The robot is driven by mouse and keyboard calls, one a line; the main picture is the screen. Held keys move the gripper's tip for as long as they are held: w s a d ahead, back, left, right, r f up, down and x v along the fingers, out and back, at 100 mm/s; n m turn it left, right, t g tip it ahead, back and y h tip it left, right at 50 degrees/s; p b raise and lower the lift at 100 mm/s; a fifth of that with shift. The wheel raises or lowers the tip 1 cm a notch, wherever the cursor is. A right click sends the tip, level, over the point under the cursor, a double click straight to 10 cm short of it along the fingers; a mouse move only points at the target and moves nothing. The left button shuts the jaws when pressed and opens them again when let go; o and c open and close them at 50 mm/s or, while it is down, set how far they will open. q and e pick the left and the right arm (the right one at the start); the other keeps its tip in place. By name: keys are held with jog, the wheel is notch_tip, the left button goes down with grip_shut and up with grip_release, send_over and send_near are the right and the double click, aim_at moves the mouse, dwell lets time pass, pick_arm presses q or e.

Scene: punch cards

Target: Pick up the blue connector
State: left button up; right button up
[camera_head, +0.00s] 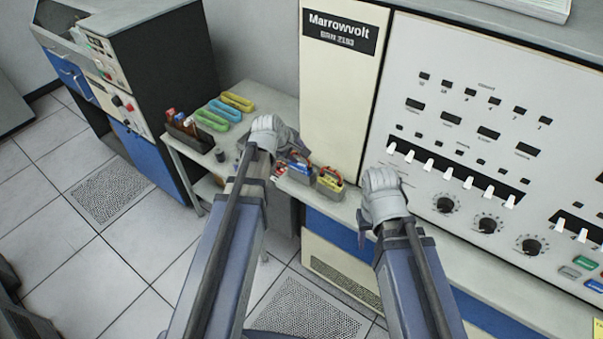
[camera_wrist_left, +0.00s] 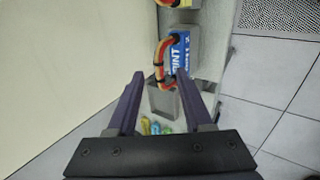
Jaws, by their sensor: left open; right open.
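The blue connector (camera_head: 299,168) stands in a grey holder on the ledge by the white cabinet, with a red-orange cable loop on top. In the left wrist view the blue connector (camera_wrist_left: 180,55) lies just beyond my left fingertips, its orange loop (camera_wrist_left: 160,62) near the gap. My left gripper (camera_wrist_left: 161,80) is open and empty, its fingers apart above a grey holder (camera_wrist_left: 163,100). In the head view my left wrist (camera_head: 268,135) partly hides that area. My right gripper (camera_head: 383,195) is open in front of the switch panel, right of the connector; its fingers are largely hidden.
A yellow connector (camera_head: 330,180) with a red loop stands right beside the blue one. Yellow, blue and green trays (camera_head: 224,110) and a dark tool box (camera_head: 188,130) sit on the side table. The tall cabinet (camera_head: 340,90) rises close behind the connectors.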

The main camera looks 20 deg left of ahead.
aim_at(302, 165)
pick_arm(q)
jog(key=b+x, duration=0.2)
jog(key=x, duration=0.1)
jog(key=shift+w+d+f, duration=0.1)
jog(key=shift+w+f, duration=0.05)
jog(key=shift+f, duration=0.1)
jog(key=shift+r, duration=0.1)
jog(key=shift+c, duration=0.2)
grip_shut()
dwell(0.9)
